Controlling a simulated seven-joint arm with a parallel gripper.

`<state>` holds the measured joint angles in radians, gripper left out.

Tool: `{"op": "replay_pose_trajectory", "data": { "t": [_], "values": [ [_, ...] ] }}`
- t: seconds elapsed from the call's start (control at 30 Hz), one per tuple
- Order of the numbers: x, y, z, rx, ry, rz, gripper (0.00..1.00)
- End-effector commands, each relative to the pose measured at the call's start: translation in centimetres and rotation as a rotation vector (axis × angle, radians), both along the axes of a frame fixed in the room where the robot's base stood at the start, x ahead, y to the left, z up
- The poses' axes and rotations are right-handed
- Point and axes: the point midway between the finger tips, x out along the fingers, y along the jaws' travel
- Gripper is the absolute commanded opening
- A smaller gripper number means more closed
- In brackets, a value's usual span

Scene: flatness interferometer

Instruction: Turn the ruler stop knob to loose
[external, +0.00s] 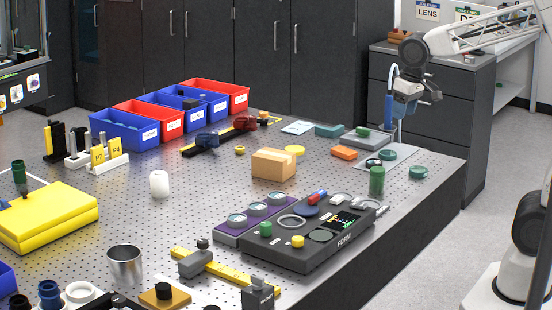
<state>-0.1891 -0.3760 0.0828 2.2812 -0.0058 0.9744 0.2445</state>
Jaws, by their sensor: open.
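A yellow ruler (228,272) lies on the perforated table near the front. A grey stop block (196,263) sits across it, with a small dark knob (203,243) on top. I cannot tell from this view whether the knob is tight or loose. A second grey block (258,292) stands at the ruler's near right end. My gripper (408,104) is at the upper right, above the table's far right corner, well away from the ruler. It is open, and I see nothing held in it.
A black device with buttons (292,256) stands just right of the ruler. A metal cup (125,264) stands to its left, and an orange-yellow block with a dark top (165,297) lies in front. A cardboard box (273,164) and a green cylinder (377,181) stand farther back.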

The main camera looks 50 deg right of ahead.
Motion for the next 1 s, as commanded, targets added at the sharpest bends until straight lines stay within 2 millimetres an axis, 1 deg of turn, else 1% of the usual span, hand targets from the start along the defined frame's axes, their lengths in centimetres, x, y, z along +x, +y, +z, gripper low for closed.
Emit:
{"op": "replay_pose_trajectory", "data": {
  "t": [0.03, 0.1, 0.27, 0.5, 0.77, 1.0],
  "values": [
    [1.2, 1.1, 0.2, 0.002, 0.006, 0.002, 0.55],
    [2.7, 2.4, 0.4, 0.005, 0.014, -0.002, 0.55],
    [6.0, 5.8, 0.9, 0.012, 0.029, -0.008, 0.55],
    [10.5, 11.6, 1.0, 0.020, 0.050, -0.020, 0.55],
    [14.8, 18.7, 0.4, 0.023, 0.075, -0.032, 0.55],
    [18.0, 25.9, -0.8, 0.024, 0.098, -0.045, 0.55]
  ]
}}
